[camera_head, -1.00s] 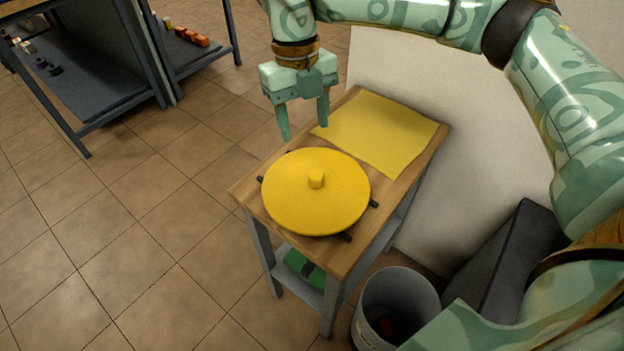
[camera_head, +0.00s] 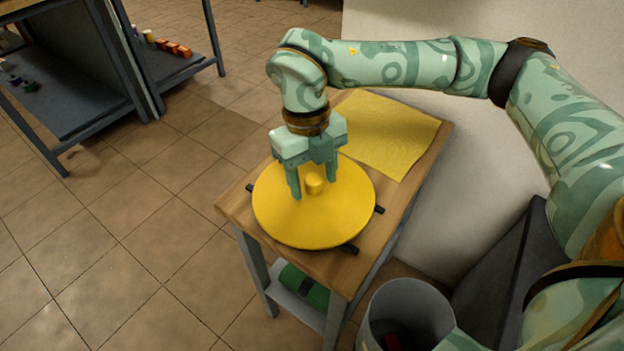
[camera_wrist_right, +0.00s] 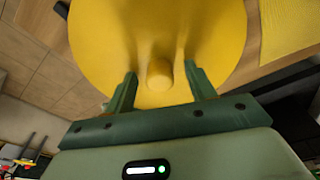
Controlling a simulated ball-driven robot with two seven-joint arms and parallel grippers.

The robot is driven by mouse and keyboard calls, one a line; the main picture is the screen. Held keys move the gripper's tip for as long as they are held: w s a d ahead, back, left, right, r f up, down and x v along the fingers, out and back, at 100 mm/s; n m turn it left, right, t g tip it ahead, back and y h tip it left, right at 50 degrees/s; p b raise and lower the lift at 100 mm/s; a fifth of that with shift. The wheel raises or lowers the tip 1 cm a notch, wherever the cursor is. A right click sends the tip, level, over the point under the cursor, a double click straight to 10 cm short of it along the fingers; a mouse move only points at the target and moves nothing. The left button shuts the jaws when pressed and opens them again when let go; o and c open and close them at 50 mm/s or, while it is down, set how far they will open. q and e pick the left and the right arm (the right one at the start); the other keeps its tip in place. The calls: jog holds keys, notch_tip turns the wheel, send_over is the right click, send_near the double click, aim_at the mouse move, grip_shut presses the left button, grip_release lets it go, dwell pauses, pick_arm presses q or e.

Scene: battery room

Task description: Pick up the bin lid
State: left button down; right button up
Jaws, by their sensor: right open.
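The bin lid (camera_head: 320,222) is a round yellow disc with a short knob (camera_head: 314,184) at its middle. It lies on dark supports on the small wooden table (camera_head: 233,208). My right gripper (camera_head: 314,192) points down over the lid, its fingers apart on either side of the knob in the head view. In the right wrist view the lid (camera_wrist_right: 110,45) fills the upper middle, and the knob (camera_wrist_right: 159,74) shows between the open, empty fingers (camera_wrist_right: 160,82). I cannot tell whether the fingertips touch the lid. My left gripper is not in view.
A yellow sheet (camera_head: 392,130) lies on the far part of the tabletop. A grey bin (camera_head: 412,300) stands at the table's right front, with a dark sloped block (camera_head: 505,255) beside it. A green item (camera_head: 303,287) sits on the lower shelf. Tiled floor at left is clear.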

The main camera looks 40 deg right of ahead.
jog(key=c, duration=1.1)
jog(key=shift+r, duration=0.1)
